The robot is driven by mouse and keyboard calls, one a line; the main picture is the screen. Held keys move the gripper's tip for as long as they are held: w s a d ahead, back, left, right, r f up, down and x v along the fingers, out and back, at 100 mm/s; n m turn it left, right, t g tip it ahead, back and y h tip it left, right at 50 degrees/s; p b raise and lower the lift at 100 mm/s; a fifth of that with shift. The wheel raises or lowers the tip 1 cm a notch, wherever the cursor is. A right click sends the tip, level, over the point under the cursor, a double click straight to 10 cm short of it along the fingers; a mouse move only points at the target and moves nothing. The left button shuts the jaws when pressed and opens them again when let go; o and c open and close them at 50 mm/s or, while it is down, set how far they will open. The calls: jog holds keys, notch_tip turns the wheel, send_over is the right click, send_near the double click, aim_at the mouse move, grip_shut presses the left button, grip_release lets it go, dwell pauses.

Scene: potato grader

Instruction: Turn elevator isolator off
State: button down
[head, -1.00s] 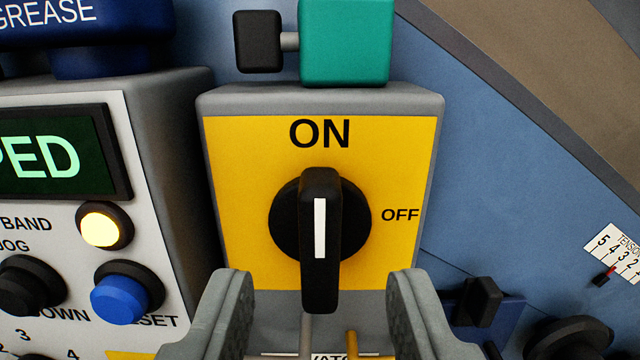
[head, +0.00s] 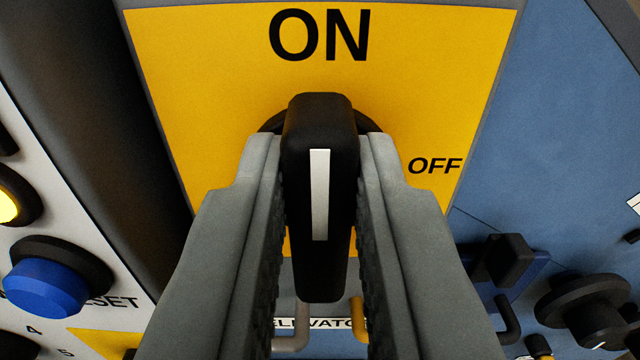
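The elevator isolator is a yellow-faced switch box (head: 200,70) in the head view, with ON printed at the top and OFF at the right. Its black rotary handle (head: 320,120) stands upright, with its white pointer line vertical and in line with ON. My gripper (head: 320,165) has one grey finger on each side of the handle, and both fingers appear to touch its sides. The fingers hide most of the round black base behind the handle. A label reading ELEVATOR is partly hidden below.
At the left is a control panel with a blue push button (head: 48,285) and a lit yellow button (head: 12,195). At the lower right are a small black-handled blue fitting (head: 505,262) and a black knob (head: 590,305).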

jog(key=shift+d+m, duration=0.1)
jog(key=shift+m, duration=0.3)
jog(key=m, duration=0.4)
jog(key=shift+d+f, duration=0.1)
jog(key=shift+d, duration=0.1)
jog(key=shift+d+f+m, duration=0.15)
jog(key=shift+f+m, duration=0.1)
jog(key=shift+m, duration=1.9)
jog(key=shift+d+f+m, duration=0.2)
jog(key=shift+m, duration=2)
jog(key=shift+d+f+m, duration=0.15)
jog(key=shift+f+m, duration=0.1)
jog(key=shift+m, duration=1.9)
jog(key=shift+f, duration=0.1)
jog(key=c, duration=1.4)
grip_release()
jog(key=shift+o, duration=0.2)
jog(key=shift+s, duration=0.15)
